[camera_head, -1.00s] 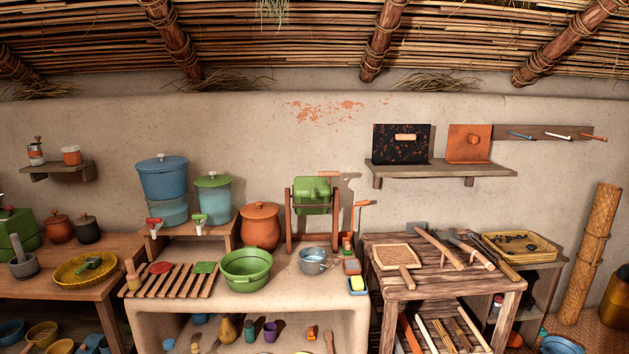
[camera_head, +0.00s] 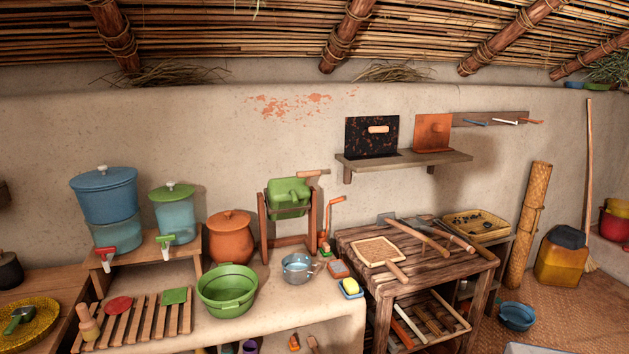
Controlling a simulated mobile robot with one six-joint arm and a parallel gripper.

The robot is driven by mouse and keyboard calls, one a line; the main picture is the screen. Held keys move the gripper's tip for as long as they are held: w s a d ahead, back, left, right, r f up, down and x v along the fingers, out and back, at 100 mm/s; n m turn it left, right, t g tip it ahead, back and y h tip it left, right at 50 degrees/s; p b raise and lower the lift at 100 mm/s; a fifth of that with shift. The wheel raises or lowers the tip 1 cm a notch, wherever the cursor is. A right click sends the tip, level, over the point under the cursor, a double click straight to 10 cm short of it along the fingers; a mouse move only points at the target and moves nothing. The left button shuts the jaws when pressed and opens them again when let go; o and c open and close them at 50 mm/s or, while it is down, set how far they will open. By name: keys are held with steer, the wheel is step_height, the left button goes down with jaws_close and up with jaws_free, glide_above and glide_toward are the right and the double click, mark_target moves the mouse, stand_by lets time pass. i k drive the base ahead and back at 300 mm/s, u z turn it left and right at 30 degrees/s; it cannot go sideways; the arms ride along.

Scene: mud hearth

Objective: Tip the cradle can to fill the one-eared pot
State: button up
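The cradle can is a green can (camera_head: 288,196) hung in a wooden frame (camera_head: 263,226) on the pale ledge, with a wooden handle (camera_head: 313,173) at its upper right. It looks about level. My gripper is not in view.
A green basin (camera_head: 227,291) stands left of the pot, and an orange clay jar (camera_head: 231,238) behind it. A sponge dish (camera_head: 350,289) lies at the ledge's right edge. A wooden workbench (camera_head: 360,240) with tools stands to the right.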

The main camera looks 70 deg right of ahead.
mark_target(286, 198)
steer(key=z, duration=0.6)
steer(key=i, duration=0.85)
steer(key=z, duration=0.45)
